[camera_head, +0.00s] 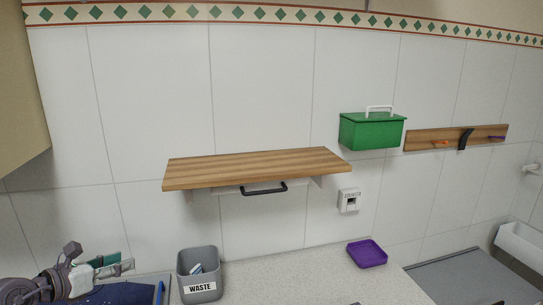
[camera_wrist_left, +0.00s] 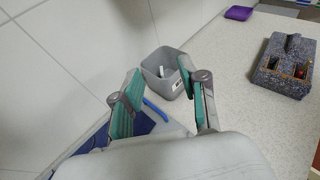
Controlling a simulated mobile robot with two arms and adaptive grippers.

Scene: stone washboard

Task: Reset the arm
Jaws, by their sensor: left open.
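My left gripper (camera_head: 116,266) is at the lower left of the head view, in front of the tiled wall and left of the grey waste bin (camera_head: 199,289). In the left wrist view its two green-padded fingers (camera_wrist_left: 160,72) are spread apart with nothing between the pads. The same bin (camera_wrist_left: 157,66) shows beyond and between the fingertips there. My right gripper is not in view.
A wooden shelf (camera_head: 255,168), a green box (camera_head: 372,131) and a wooden rail (camera_head: 430,138) are on the wall. A purple tray (camera_head: 367,253) lies on the counter (camera_head: 300,280). A speckled block (camera_wrist_left: 285,66) stands at right in the wrist view. Mid-counter is clear.

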